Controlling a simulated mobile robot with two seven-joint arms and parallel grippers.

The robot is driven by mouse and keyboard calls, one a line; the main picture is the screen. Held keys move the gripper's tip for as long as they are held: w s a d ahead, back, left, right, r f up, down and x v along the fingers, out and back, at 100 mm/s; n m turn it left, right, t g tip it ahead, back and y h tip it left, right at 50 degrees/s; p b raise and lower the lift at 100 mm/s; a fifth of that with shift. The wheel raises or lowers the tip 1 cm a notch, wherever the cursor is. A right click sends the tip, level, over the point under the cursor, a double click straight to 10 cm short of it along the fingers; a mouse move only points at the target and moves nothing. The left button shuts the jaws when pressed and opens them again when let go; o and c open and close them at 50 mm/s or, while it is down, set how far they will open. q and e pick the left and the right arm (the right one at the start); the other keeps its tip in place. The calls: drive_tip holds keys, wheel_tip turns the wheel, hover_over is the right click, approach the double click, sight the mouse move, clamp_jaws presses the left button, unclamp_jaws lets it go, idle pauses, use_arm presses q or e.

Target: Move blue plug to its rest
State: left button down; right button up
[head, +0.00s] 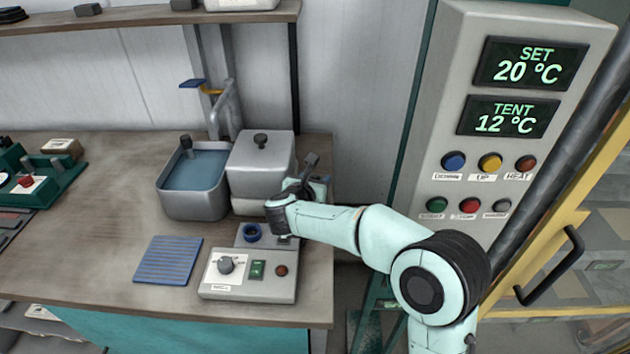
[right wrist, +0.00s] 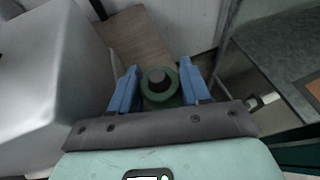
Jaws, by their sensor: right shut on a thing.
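I cannot tell which spot is the rest. My left gripper is out of view.
A grey basin of water (head: 192,185) and a grey lidded container (head: 258,168) stand at the back. A blue ribbed mat (head: 167,260) lies left of the box. A temperature panel (head: 500,110) stands right. The table's left middle is clear.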

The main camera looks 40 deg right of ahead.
drive_tip(key=shift+f+b, duration=0.8)
drive_tip(key=shift+b, duration=0.1)
drive_tip(key=shift+f, duration=0.1)
drive_tip(key=shift+f+b, duration=0.2)
drive_tip(key=shift+b, duration=0.15)
drive_tip(key=shift+f+b, duration=0.7)
drive_tip(key=shift+b, duration=0.05)
drive_tip(key=o, duration=1.2)
drive_tip(key=shift+c, duration=0.2)
